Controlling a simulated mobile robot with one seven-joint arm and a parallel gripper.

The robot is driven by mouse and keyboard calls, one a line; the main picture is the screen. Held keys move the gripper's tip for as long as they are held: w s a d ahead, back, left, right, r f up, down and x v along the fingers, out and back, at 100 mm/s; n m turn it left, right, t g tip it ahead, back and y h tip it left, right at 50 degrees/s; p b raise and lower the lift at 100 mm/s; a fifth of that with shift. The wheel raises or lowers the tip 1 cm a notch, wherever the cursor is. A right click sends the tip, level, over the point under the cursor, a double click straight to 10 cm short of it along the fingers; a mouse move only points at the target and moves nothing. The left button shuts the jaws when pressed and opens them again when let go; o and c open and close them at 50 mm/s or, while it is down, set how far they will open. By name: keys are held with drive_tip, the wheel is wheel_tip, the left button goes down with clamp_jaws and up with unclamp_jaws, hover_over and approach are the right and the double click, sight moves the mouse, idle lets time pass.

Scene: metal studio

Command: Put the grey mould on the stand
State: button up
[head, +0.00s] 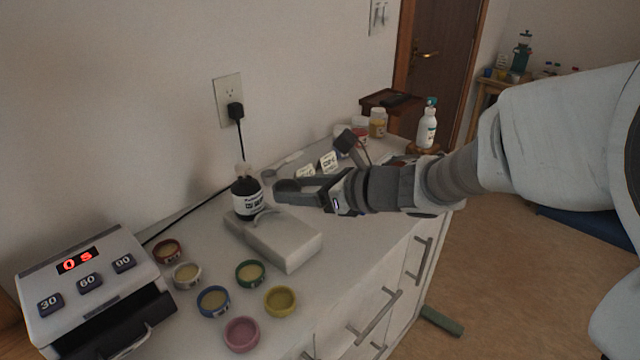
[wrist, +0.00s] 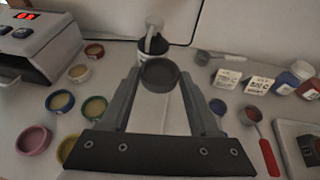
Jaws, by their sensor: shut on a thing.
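The grey mould (wrist: 160,72) is a small round dark cup. My gripper (wrist: 158,78) is shut on it, with one finger on each side, and the mould's open top shows in the wrist view. In the head view the mould (head: 288,186) is at the fingertips, held above the worktop behind and right of a pale grey block (head: 285,245). This block, with a curved raised piece at its back edge, looks like the stand. In the wrist view the block's pale top appears between the fingers, partly hidden by the mould and gripper. I cannot tell the exact height between mould and block.
A dark bottle with a white label (head: 247,199) stands close behind the block. Several coloured moulds (head: 213,300) sit in front-left, beside a box with a red display (head: 90,290). White cards (head: 328,162), jars (head: 377,123) and a red-handled spoon (wrist: 262,140) lie to the right.

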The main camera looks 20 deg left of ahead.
sight(282, 228)
drive_tip(key=a+f, duration=0.1)
drive_tip(key=s+a+f, duration=0.1)
drive_tip(key=a, duration=0.1)
drive_tip(key=shift+s+a+f+b, duration=0.1)
drive_tip(key=shift+b, duration=0.25)
drive_tip(key=shift+f+b, duration=0.75)
drive_tip(key=shift+f, duration=1.2)
drive_tip(key=shift+f, duration=0.1)
drive_tip(key=shift+f, duration=0.1)
drive_tip(key=o, duration=1.3)
